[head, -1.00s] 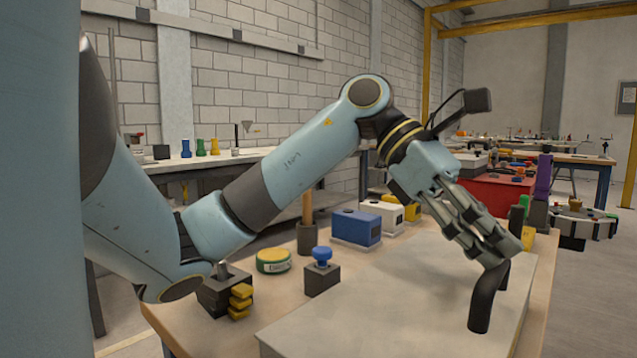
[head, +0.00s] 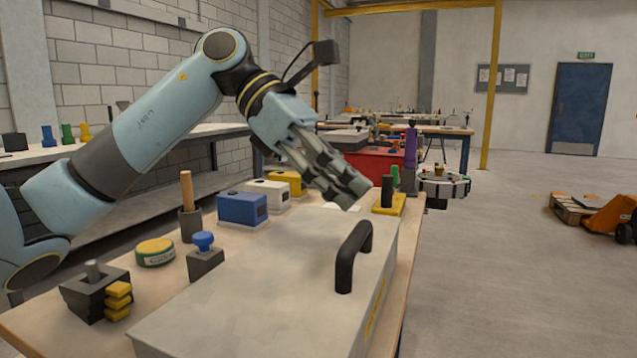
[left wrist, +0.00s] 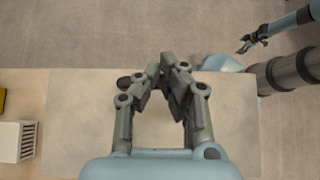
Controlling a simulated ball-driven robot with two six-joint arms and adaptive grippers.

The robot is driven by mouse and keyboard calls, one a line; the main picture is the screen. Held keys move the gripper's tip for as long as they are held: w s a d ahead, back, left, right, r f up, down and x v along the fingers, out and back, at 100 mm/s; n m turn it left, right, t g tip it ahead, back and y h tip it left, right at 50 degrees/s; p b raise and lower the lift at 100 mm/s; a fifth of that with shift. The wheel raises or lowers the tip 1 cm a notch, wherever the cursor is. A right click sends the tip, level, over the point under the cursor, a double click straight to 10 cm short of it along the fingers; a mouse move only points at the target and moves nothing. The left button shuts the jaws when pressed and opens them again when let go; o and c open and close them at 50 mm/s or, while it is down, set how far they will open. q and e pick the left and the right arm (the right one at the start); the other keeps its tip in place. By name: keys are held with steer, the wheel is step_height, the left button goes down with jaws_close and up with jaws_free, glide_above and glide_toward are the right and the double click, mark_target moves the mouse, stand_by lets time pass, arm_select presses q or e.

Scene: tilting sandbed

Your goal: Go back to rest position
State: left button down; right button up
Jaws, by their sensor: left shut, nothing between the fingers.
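My left gripper (head: 352,192) is shut and empty. It hangs in the air above the grey sandbed box (head: 250,290), with its fingertips just above and apart from the black handle (head: 345,262) in the head view. The left wrist view shows its fingers (left wrist: 168,66) drawn together at the tips, over the pale box top (left wrist: 235,125). What looks like my right gripper (left wrist: 250,43) shows small at the upper right of that view, beyond the box edge. It is too small to tell open from shut.
On the wooden table (head: 60,335) stand a blue box (head: 242,209), a white box (head: 268,196), a green-yellow tin (head: 155,252), a blue-knobbed block (head: 204,258) and a dark block with yellow pieces (head: 97,293). Open floor (head: 500,260) lies to the right.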

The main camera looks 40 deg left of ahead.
arm_select(q)
step_height(320, 180, up, 10)
steer(key=a, duration=0.1)
steer(key=shift+s+r+p, duration=0.15)
steer(key=shift+s+p, duration=0.05)
steer(key=shift+p, duration=0.25)
